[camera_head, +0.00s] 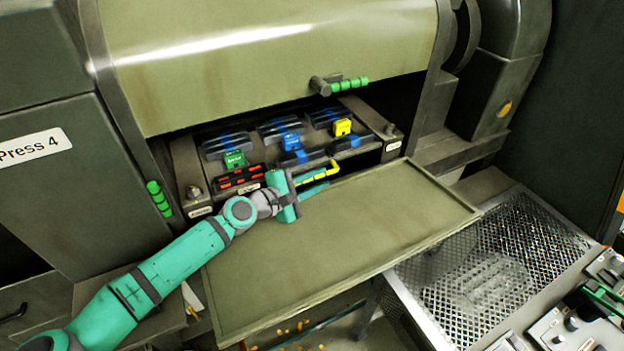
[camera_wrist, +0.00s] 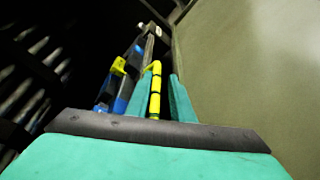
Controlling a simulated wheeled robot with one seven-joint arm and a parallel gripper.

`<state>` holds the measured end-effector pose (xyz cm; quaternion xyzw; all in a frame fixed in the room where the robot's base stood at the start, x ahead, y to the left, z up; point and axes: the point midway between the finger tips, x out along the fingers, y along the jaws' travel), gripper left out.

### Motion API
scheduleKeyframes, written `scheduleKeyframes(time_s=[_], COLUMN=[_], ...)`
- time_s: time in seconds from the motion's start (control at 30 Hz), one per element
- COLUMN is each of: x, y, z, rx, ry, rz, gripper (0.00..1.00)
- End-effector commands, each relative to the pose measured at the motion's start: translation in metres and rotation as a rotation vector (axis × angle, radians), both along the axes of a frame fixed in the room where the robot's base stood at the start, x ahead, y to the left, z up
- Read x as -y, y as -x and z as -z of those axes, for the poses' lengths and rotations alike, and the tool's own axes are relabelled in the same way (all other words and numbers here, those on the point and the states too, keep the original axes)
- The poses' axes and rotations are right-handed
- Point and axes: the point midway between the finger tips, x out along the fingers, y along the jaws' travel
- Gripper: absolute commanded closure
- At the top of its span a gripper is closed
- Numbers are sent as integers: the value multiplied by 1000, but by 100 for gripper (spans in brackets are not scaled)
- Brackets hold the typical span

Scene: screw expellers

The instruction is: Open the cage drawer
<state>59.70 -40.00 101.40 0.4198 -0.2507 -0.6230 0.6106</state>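The cage drawer front (camera_head: 290,158) shows inside the opening under the curved cover, below Press 4's hood. It carries dark blocks with green, blue and yellow pieces on top. A yellow segmented handle (camera_head: 322,174) sticks out at its right, and a red-orange one (camera_head: 240,178) sits at its left. My gripper (camera_head: 316,178) reaches in at the yellow handle. In the wrist view the yellow handle (camera_wrist: 155,92) lies between my two teal fingers (camera_wrist: 162,100). A gap shows between the handle and the right finger, so the gripper looks open around it.
A flat olive panel (camera_head: 380,220) spreads in front, below my arm. The raised cover (camera_head: 270,60) with a green handle (camera_head: 348,84) hangs above. A perforated metal tray (camera_head: 500,270) stands at right. A green knobbed handle (camera_head: 160,198) is on the left side.

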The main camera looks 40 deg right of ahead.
Motion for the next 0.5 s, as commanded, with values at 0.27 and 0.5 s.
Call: scheduleKeyframes(time_s=[0.27, 0.5], x=[-69, -101], y=[-11, -11], z=[-10, -16], rx=[-1, -1], ry=[0, -2], rz=[-35, -39], gripper=[81, 81])
